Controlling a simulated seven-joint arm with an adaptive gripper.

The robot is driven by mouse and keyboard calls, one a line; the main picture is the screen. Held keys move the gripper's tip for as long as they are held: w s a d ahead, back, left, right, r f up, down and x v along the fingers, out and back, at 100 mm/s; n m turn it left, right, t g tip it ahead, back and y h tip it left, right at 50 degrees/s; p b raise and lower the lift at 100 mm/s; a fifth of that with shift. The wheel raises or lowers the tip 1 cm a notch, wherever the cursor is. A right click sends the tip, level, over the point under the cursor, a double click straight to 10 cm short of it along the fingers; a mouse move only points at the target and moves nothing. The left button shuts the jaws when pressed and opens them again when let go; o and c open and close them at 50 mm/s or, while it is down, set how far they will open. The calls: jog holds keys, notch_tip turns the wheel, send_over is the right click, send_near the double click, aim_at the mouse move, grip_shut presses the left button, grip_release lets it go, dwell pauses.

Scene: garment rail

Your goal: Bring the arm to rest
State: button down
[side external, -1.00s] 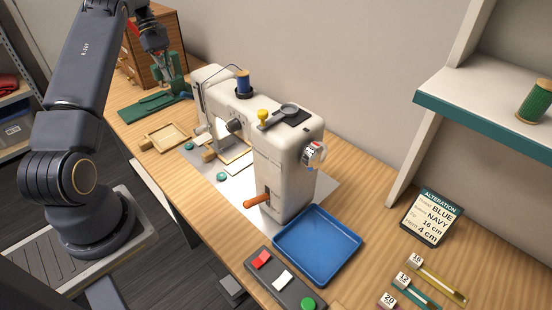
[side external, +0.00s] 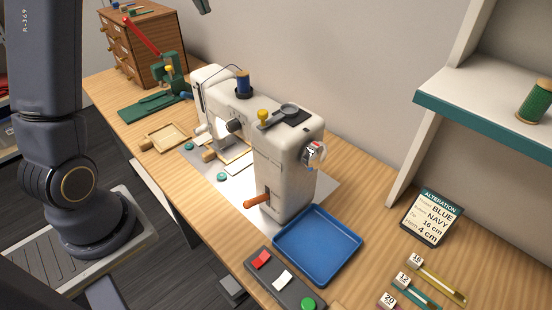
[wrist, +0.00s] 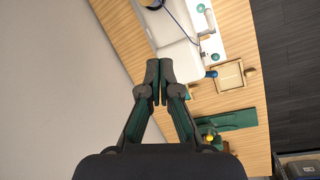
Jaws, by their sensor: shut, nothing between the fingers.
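My gripper (wrist: 160,82) shows in the wrist view with its two fingers together, shut and empty. It hangs above the table, with the white sewing machine (wrist: 178,55) beyond its fingertips. In the side external view my arm stands upright at the left. Only a small dark piece at the top edge (side external: 203,5) may be part of my gripper; the rest is out of frame. The sewing machine (side external: 285,160) stands on the wooden table with a blue thread spool (side external: 243,84) on top.
A green press with a red lever (side external: 168,72) and a wooden drawer cabinet (side external: 140,45) stand at the back. A blue tray (side external: 318,245), a button panel (side external: 284,280) and an alteration card (side external: 432,217) lie near the front. A shelf with a green spool (side external: 533,102) is at the right.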

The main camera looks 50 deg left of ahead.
jog(key=s+d+r+m+t+y, duration=0.1)
jog(key=s+d+r+m+t, duration=0.15)
jog(key=s+d+m, duration=0.75)
jog(key=s+d+f+m+t+y, duration=0.1)
jog(key=s+d+f+m+y, duration=0.1)
jog(key=s+d+f, duration=0.6)
notch_tip(320, 180, down, 3)
jog(key=shift+s+d+f+m+t, duration=0.15)
jog(key=shift+s+m+t, duration=0.2)
jog(key=shift+s+m, duration=0.25)
